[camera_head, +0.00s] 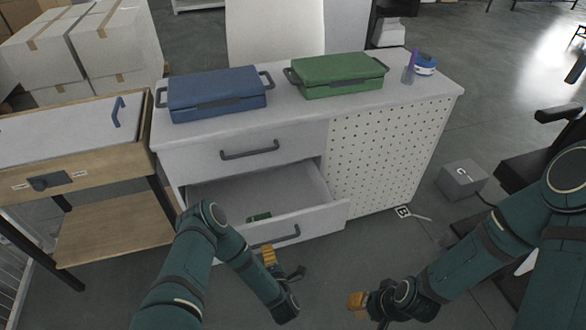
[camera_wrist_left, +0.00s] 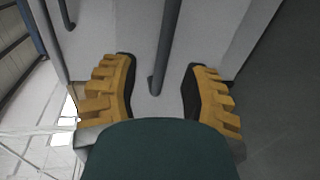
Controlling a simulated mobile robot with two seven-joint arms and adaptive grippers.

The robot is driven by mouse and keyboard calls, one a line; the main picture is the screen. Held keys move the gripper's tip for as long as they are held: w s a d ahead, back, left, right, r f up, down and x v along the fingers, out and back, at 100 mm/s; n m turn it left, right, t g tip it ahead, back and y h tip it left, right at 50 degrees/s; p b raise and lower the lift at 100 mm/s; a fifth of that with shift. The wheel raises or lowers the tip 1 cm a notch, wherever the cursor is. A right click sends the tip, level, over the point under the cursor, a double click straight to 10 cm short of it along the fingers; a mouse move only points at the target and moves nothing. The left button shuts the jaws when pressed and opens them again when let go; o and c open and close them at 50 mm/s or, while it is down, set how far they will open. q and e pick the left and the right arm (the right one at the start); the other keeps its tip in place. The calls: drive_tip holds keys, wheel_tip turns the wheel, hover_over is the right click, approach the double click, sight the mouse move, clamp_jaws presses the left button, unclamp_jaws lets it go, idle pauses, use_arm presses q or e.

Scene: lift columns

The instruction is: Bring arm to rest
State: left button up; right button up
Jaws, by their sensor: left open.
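My left arm reaches toward the white cabinet (camera_head: 394,160). My left gripper (camera_head: 283,264) is open just in front of the pulled-out lower drawer (camera_head: 325,215). In the left wrist view its two yellow-ridged fingers (camera_wrist_left: 160,80) stand apart, with a dark bar handle (camera_wrist_left: 166,50) seen in the gap between them. No contact with the handle can be made out. The drawer handle (camera_head: 276,238) shows above the gripper in the head view. My right gripper (camera_head: 366,304) hangs low over the floor at the right; its finger gap cannot be made out.
A blue case (camera_head: 216,92), a green case (camera_head: 338,76) and a purple item (camera_head: 410,66) stand on the cabinet top. A small green object (camera_head: 259,217) lies in the drawer. A wooden table (camera_head: 75,172) stands left. A grey box (camera_head: 462,179) is on the floor right.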

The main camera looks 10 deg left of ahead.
use_arm(q)
drive_tip(key=d+r+m+g+h, duration=0.45)
drive_tip(key=d+m+h, duration=0.35)
drive_tip(key=m, duration=0.5)
drive_tip(key=s+d+r+m+g+h, duration=0.1)
drive_tip(key=s+r+m+g+h, duration=0.1)
drive_tip(key=s, duration=0.5)
drive_tip(key=s+d+r+m+g+h, duration=0.1)
drive_tip(key=s+r+m+g, duration=0.4)
drive_tip(key=s+r+m, duration=0.1)
drive_tip(key=shift+s+m+h, duration=0.4)
drive_tip(key=shift+s+m, duration=0.3)
drive_tip(key=shift+m, duration=0.2)
drive_tip(key=shift+r, duration=0.1)
